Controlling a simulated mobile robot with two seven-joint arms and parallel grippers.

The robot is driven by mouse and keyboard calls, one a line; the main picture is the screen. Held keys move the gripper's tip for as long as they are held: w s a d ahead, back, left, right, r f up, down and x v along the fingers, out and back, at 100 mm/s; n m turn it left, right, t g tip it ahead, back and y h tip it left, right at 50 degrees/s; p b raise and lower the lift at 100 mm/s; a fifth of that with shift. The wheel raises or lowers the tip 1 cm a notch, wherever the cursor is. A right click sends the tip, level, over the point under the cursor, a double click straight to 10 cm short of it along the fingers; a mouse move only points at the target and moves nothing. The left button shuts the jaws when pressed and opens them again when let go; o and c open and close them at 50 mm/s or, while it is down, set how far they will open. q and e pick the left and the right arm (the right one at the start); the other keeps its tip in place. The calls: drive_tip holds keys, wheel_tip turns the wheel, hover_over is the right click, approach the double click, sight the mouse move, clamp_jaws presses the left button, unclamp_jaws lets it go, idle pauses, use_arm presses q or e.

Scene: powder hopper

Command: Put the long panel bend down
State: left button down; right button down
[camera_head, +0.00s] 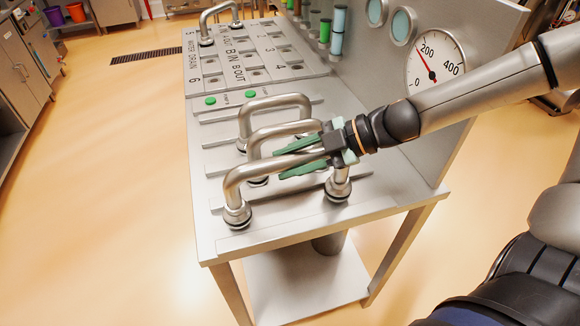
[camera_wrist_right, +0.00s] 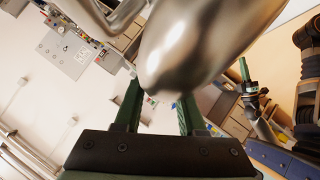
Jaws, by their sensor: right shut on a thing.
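The long panel bend (camera_head: 260,166) is the nearest steel U-shaped tube at the front end of the bench, with its two collared ends pointing down. My right gripper (camera_head: 303,160) is shut on its top bar. In the right wrist view the tube (camera_wrist_right: 190,45) is large and blurred between the green fingers (camera_wrist_right: 158,115). The collared ends are at or close above the bench top; I cannot tell whether they touch. My left gripper is outside the head view; a green-fingered gripper (camera_wrist_right: 246,80) at the right of the wrist view looks like it, its jaws unclear.
Two more bends (camera_head: 275,101) stand close behind the held one. The labelled port panel (camera_head: 245,57) lies farther back with another bend (camera_head: 219,12) at its far end. An upright panel with a gauge (camera_head: 437,62) borders the right side. The bench's front corner (camera_head: 222,246) is clear.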

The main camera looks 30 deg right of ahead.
drive_tip(key=shift+f, duration=0.6)
drive_tip(key=shift+c, duration=2.4)
unclamp_jaws()
drive_tip(key=shift+s+d+r, duration=0.15)
drive_tip(key=shift+d+r, duration=0.15)
drive_tip(key=shift+d, duration=0.05)
drive_tip(key=p+v, duration=0.3)
drive_tip(key=v, duration=0.8)
drive_tip(key=shift+p, duration=0.4)
